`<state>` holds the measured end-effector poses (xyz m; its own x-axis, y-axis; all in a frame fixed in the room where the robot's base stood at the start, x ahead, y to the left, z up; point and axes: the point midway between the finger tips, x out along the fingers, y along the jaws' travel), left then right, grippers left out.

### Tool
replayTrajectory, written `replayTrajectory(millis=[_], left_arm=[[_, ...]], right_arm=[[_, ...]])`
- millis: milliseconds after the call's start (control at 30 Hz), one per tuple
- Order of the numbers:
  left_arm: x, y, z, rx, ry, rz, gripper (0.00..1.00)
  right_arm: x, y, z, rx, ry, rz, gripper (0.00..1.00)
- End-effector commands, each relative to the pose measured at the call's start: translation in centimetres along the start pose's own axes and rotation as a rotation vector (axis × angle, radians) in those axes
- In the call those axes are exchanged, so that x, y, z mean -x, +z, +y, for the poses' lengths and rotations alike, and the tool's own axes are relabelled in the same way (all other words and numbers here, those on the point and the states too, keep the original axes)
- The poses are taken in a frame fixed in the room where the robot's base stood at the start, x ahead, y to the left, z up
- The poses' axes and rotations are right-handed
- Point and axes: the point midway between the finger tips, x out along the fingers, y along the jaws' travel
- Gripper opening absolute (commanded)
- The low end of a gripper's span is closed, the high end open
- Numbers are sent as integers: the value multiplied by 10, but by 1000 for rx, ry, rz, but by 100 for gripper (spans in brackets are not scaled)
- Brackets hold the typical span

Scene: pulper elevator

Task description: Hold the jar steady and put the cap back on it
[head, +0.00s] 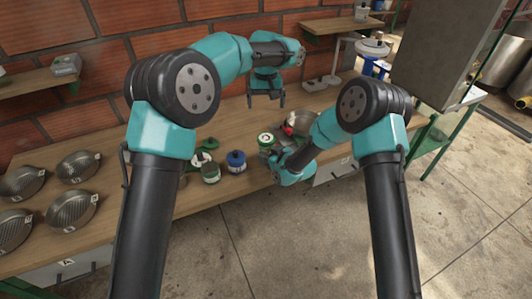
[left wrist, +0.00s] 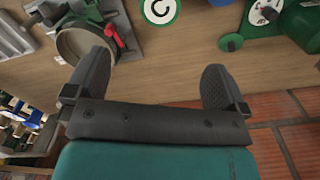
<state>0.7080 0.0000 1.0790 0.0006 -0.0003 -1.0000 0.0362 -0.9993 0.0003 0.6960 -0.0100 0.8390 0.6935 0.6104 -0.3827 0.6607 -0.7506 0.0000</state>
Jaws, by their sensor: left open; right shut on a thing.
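The jar (head: 266,142) stands on the bench right of the middle, with a green-rimmed white round top. That top, marked with a dark letter, shows at the upper edge of the left wrist view (left wrist: 160,10). I cannot tell whether this top is the cap or a label. My right gripper (head: 274,158) is low at the jar's near side and shut on it; its fingertips are mostly hidden by my arm. My left gripper (head: 266,101) is open and empty above the back of the bench, behind the jar. Its two spread fingers show in the left wrist view (left wrist: 150,85).
A blue-topped jar (head: 236,161), a green-topped jar (head: 211,173) and a green device (head: 200,158) stand to the left. A brick wall (head: 60,100) rises behind.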

Motion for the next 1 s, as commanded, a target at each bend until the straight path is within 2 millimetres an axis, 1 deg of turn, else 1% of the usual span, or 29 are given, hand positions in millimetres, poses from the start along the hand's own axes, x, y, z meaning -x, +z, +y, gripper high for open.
replayTrajectory(millis=[33, 133, 433, 467, 700, 767, 1000], left_arm=[[6, 0, 0, 0, 1, 2, 100], [12, 0, 0, 0, 0, 0, 100], [14, 0, 0, 0, 0, 0, 100], [14, 0, 0, 0, 0, 0, 100], [14, 0, 0, 0, 0, 0, 100], [14, 0, 0, 0, 0, 0, 100], [14, 0, 0, 0, 0, 0, 100]], right_arm=[[0, 0, 0, 0, 0, 0, 0], [0, 0, 0, 0, 0, 0, 0], [0, 0, 0, 0, 0, 0, 0], [0, 0, 0, 0, 0, 0, 64], [0, 0, 0, 0, 0, 0, 87], [0, 0, 0, 0, 0, 0, 92], [0, 0, 0, 0, 0, 0, 92]])
